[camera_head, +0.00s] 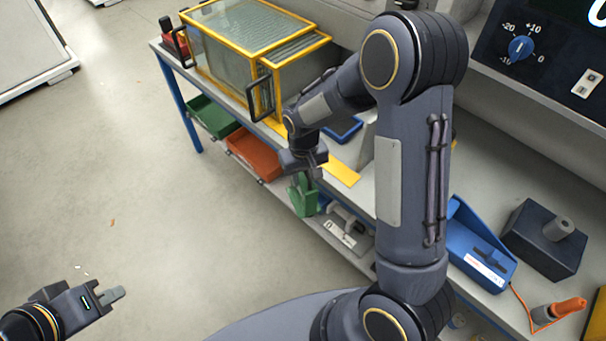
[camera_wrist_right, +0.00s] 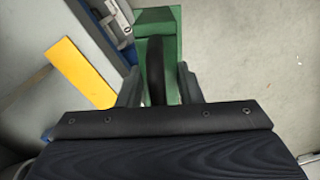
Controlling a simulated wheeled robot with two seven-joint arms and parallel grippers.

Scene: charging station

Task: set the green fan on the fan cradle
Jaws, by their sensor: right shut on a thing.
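The green fan (camera_head: 302,196) is in my right gripper (camera_head: 308,174), over the bench's front edge in the head view. In the right wrist view, the fingers of that gripper (camera_wrist_right: 159,85) are shut on the dark handle of the green fan (camera_wrist_right: 172,30). The fan's lower part is partly hidden behind the handle and gripper. My left gripper (camera_head: 112,295) is over open floor at the lower left, away from the bench; I cannot tell whether its fingers are apart. I cannot make out the fan cradle with certainty; my right arm hides part of the bench.
A yellow-framed glass box (camera_head: 245,35) stands on the far end of the bench. A yellow strip (camera_head: 340,171) lies near the bench's front edge. Green (camera_head: 212,117) and orange-red (camera_head: 254,154) bins sit below. A blue holder (camera_head: 470,245) and dark block (camera_head: 545,238) are at right.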

